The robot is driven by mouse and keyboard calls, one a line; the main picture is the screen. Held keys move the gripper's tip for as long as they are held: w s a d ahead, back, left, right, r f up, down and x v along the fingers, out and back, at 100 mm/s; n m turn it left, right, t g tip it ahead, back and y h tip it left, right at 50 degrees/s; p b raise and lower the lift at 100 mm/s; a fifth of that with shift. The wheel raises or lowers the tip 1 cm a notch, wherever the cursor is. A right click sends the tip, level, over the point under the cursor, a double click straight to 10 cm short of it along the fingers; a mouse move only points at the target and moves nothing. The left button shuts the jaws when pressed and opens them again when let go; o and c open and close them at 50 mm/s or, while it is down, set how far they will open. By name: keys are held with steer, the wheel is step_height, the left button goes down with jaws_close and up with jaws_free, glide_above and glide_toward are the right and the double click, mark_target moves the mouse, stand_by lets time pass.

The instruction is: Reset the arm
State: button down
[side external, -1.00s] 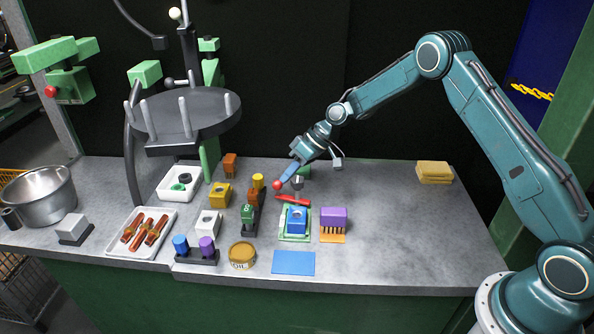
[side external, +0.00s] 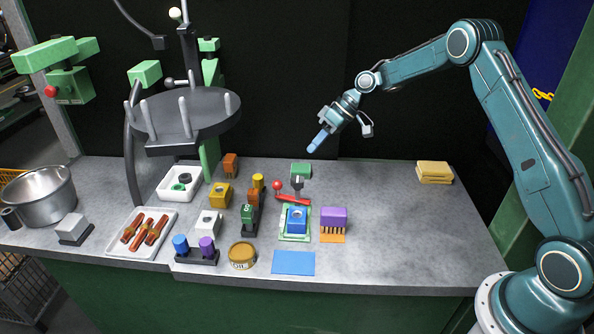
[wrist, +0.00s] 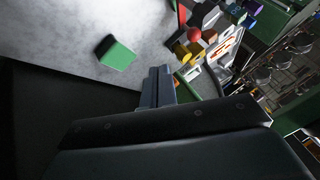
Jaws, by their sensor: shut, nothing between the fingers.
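My gripper (side external: 318,143) is raised above the back of the bench, with its blue fingers pointing down and left. The fingers are shut with nothing between them. In the wrist view the closed fingers (wrist: 158,85) show near the middle, apart from every object. Below the gripper in the side view is a green block (side external: 301,170) on the bench; it also shows in the wrist view (wrist: 118,56). The red lever with a red ball knob (side external: 277,185) stands left of and below the gripper, not touched.
The bench holds a blue block on a green base (side external: 297,219), a purple brush (side external: 333,220), a blue mat (side external: 294,262), a tin (side external: 242,256), a tray of brown parts (side external: 168,245) and a yellow stack (side external: 434,170). A round pegged rack (side external: 190,115) stands left. The bench's right side is mostly clear.

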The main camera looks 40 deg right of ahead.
steer(key=shift+s+d+r, duration=0.1)
steer(key=shift+d+r, duration=0.2)
steer(key=shift+r, duration=0.1)
steer(key=s+a+r+m+t+h, duration=0.1)
steer(key=s+a+r+h, duration=0.15)
steer(key=s+r, duration=0.6)
steer(key=s+a+r+h, duration=0.2)
steer(key=s+a+r, duration=0.2)
steer(key=s+r, duration=0.4)
steer(key=s+d+r+m+t+h, duration=0.1)
steer(key=s+m+h, duration=0.1)
steer(key=s, duration=2.1)
steer(key=shift+m+h, duration=0.35)
steer(key=shift+m, duration=0.25)
